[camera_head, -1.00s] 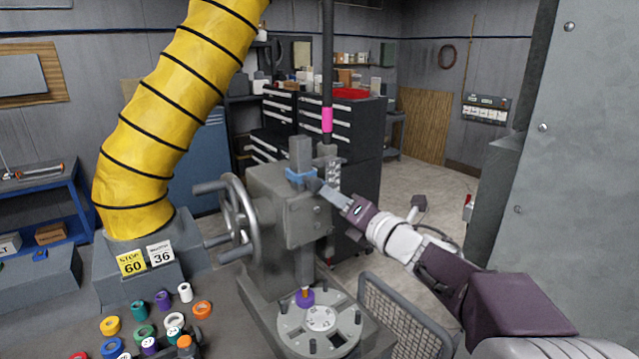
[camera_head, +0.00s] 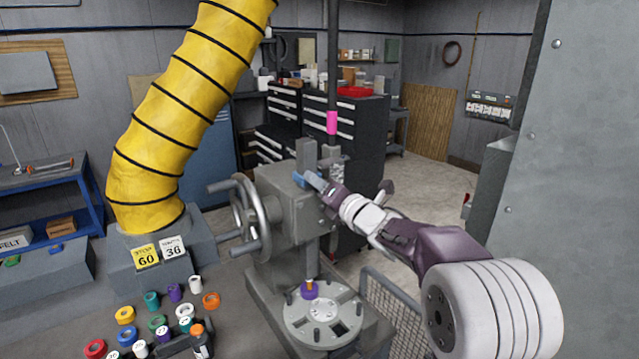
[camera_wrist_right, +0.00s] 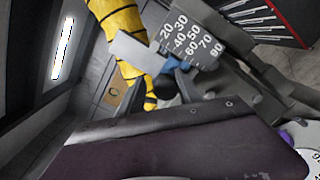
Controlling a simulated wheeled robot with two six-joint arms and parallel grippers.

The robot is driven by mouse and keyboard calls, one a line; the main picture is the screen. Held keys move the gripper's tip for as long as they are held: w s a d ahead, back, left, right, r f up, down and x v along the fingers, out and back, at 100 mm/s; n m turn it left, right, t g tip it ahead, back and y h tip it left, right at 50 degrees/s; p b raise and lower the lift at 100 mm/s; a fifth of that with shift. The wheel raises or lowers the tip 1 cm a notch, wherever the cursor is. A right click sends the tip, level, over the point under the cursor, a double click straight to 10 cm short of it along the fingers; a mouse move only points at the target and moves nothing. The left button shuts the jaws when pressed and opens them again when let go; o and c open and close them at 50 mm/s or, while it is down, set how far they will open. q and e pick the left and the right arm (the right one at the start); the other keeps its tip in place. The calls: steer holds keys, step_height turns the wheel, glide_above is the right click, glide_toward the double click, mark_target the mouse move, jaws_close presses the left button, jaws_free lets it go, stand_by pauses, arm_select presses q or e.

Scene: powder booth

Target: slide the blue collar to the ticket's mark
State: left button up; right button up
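The blue collar (camera_head: 299,179) sits on the upright column at the top of the grey press (camera_head: 285,215). The wrist view shows the blue collar (camera_wrist_right: 172,66) beside a scale plate (camera_wrist_right: 192,42) with printed numbers, and a dark knob (camera_wrist_right: 166,87) in front of it. My right gripper (camera_head: 316,183) is at the collar. Its fingers (camera_wrist_right: 168,86) stand apart on either side of the knob; firm contact is not visible. The yellow ticket (camera_head: 146,257) reads "STOP 60", beside a white card (camera_head: 173,248) reading 36. The exact collar reading is unclear. My left gripper is out of view.
A handwheel (camera_head: 250,217) juts from the press's left side. Below are a round turntable (camera_head: 322,318) and a purple ring (camera_head: 309,290). Several coloured rolls (camera_head: 158,322) lie at lower left. A yellow hose (camera_head: 185,110) rises behind, and a grey panel (camera_head: 580,150) stands right.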

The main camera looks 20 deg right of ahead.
steer(key=shift+w+d, duration=0.15)
steer(key=shift+d, duration=0.05)
jaws_close()
steer(key=shift+a+r, duration=0.1)
stand_by(0.9)
steer(key=shift+b, duration=0.65)
steer(key=shift+r, duration=0.1)
steer(key=shift+o, duration=0.3)
jaws_free()
steer(key=shift+a, duration=0.15)
